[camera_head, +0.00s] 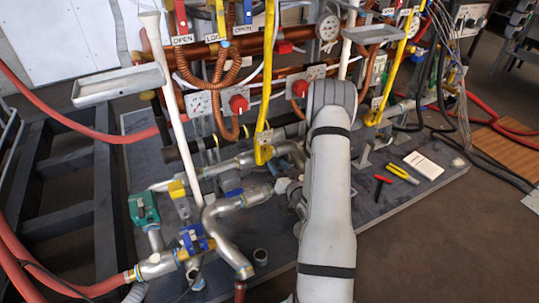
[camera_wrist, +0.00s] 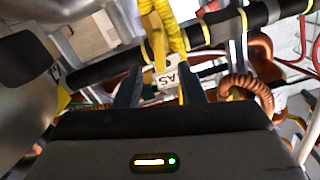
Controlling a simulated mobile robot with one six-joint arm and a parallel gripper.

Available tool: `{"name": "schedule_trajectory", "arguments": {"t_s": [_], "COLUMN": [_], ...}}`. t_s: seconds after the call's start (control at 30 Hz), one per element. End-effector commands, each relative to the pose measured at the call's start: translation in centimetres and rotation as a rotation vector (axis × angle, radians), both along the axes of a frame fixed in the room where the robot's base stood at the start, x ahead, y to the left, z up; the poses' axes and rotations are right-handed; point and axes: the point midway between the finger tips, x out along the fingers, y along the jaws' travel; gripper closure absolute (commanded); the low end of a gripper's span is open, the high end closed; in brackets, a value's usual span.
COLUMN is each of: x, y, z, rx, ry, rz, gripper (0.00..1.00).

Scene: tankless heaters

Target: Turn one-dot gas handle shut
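My gripper (camera_wrist: 161,88) shows in the wrist view with its two dark fingers apart. Between and beyond the fingertips hangs a white tag (camera_wrist: 172,79) reading "GAS", beside a narrow yellow piece (camera_wrist: 160,48) that may be the gas handle. I cannot tell whether the fingers touch either, and I see no dot mark. A yellow gas pipe (camera_wrist: 178,30) with a ribbed sleeve runs behind. In the head view, yellow gas pipes stand left (camera_head: 268,75) and right (camera_head: 397,65) of my arm. My gripper is hidden there behind my arm.
Copper coils (camera_wrist: 247,92) lie right of the fingers, and a black-wrapped pipe (camera_wrist: 110,68) crosses behind. In the head view, red round valves (camera_head: 239,104), metal pipes (camera_head: 226,235) and a green valve (camera_head: 143,208) crowd the left. Hand tools (camera_head: 402,174) lie on the grey board at right.

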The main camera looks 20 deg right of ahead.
Motion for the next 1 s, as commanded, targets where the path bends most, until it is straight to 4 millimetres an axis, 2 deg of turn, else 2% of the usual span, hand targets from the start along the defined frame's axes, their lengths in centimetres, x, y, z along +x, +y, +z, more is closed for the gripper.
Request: {"name": "schedule_trajectory", "arguments": {"t_s": [0.17,0.4,0.6,0.97,1.0], "x": [0.6,4.5,6.9,7.6,7.6], "y": [0.0,0.2,0.2,0.3,0.3], "z": [-0.3,-0.3,-0.2,-0.1,-0.1], "rx": [0.011,0.009,0.01,0.011,0.011], "ry": [-0.024,-0.026,-0.023,-0.021,-0.021], "rz": [0.001,0.004,0.002,0.001,0.002], "gripper": [0.65,0.65,0.65,0.65,0.67]}}
